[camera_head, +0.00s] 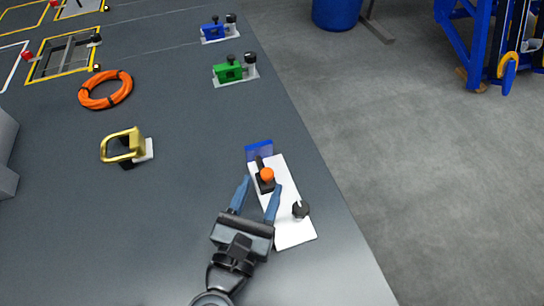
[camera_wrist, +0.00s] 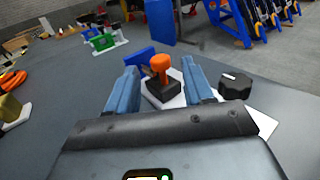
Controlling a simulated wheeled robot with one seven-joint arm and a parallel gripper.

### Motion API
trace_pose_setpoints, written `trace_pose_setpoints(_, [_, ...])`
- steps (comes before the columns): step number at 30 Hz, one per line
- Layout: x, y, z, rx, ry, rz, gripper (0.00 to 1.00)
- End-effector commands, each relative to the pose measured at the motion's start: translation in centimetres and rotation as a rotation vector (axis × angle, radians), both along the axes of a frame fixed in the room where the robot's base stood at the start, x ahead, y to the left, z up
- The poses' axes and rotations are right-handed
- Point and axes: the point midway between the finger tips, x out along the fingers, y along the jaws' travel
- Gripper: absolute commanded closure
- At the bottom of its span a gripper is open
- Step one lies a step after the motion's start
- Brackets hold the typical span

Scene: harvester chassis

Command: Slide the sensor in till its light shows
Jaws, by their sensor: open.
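The sensor seems to be the black block with an orange top (camera_head: 266,175) on a white plate (camera_head: 292,234). It also shows in the wrist view (camera_wrist: 161,72). A blue upright block (camera_head: 259,150) stands at the plate's far end. A black knob (camera_head: 300,209) sits on the plate to the right, also in the wrist view (camera_wrist: 235,85). My gripper (camera_head: 258,187) is open, with its blue fingers on either side of the orange-topped part. I cannot tell whether they touch it. I cannot make out a lit light.
A gold handle on a block (camera_head: 122,147) and a coiled orange cable (camera_head: 106,90) lie to the left. Green (camera_head: 230,71) and blue (camera_head: 214,30) fixtures stand farther back. The table's right edge runs close beside the white plate. Table around the gripper's left is clear.

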Motion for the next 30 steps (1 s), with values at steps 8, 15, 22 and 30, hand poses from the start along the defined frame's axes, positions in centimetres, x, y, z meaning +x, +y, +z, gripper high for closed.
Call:
trace_pose_setpoints(8, [4.0,-1.5,0.2,-0.002,0.000,-0.002,0.48])
trace_pose_setpoints(15, [6.0,-2.2,0.1,-0.003,0.000,0.000,0.48])
trace_pose_setpoints(22, [6.2,-2.3,0.0,-0.003,0.000,0.000,0.48])
trace_pose_setpoints(30, [6.2,-2.3,0.0,-0.003,0.000,0.000,0.67])
